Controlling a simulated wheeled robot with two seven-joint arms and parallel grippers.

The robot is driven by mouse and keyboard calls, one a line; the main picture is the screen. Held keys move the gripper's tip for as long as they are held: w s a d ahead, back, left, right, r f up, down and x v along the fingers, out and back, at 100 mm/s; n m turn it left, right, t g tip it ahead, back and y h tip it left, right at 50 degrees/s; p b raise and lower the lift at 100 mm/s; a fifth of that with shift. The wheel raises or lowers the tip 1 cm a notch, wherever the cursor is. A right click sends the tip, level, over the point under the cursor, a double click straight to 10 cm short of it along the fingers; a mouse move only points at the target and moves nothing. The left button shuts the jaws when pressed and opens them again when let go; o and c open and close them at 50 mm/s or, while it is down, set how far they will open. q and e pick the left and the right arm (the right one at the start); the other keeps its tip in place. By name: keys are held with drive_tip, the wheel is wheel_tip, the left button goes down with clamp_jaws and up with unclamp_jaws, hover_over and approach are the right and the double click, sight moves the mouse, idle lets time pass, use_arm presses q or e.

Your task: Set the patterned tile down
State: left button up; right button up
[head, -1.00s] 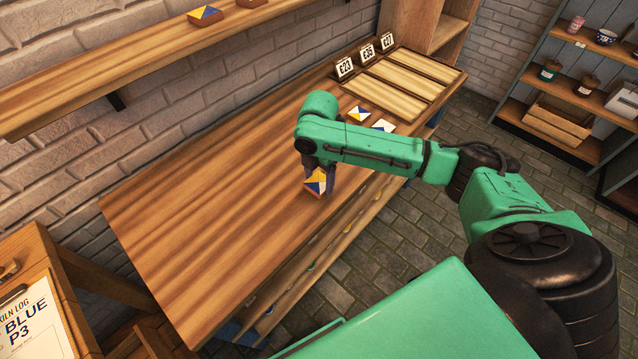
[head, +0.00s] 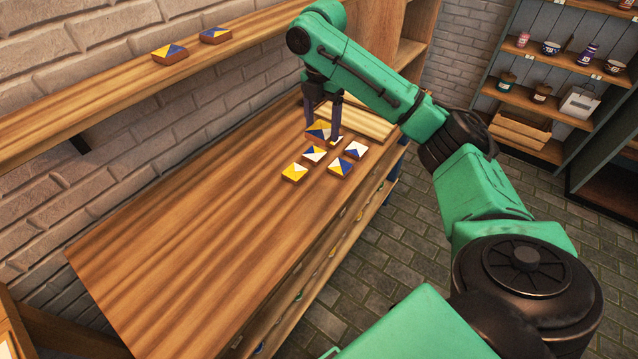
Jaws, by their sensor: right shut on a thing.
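My right gripper (head: 322,137) is over the far part of the wooden table (head: 200,230). Its two dark fingers are shut on a patterned tile (head: 318,130) with yellow and blue on its top. The tile is close behind a group of loose tiles; I cannot tell whether it touches the table. My left gripper is out of view.
A pale slatted tray (head: 372,118) lies behind the gripper, partly hidden by my arm. A wall shelf (head: 100,110) carries two tiles, one left (head: 170,53) and one right (head: 215,35). The near table is clear. A rack (head: 545,95) with pots stands at the right.

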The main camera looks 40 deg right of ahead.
drive_tip(key=b, duration=0.1)
approach(322, 190)
wheel_tip(322, 190, down, 6)
drive_tip(key=shift+f+p, duration=0.25)
drive_tip(key=shift+p, duration=0.2)
drive_tip(key=o, duration=1.4)
drive_tip(key=shift+f, duration=0.15)
drive_tip(key=shift+o, duration=0.2)
wheel_tip(322, 190, up, 12)
drive_tip(key=shift+r+b, duration=0.2)
drive_tip(key=shift+b, duration=0.15)
drive_tip(key=shift+s, duration=0.1)
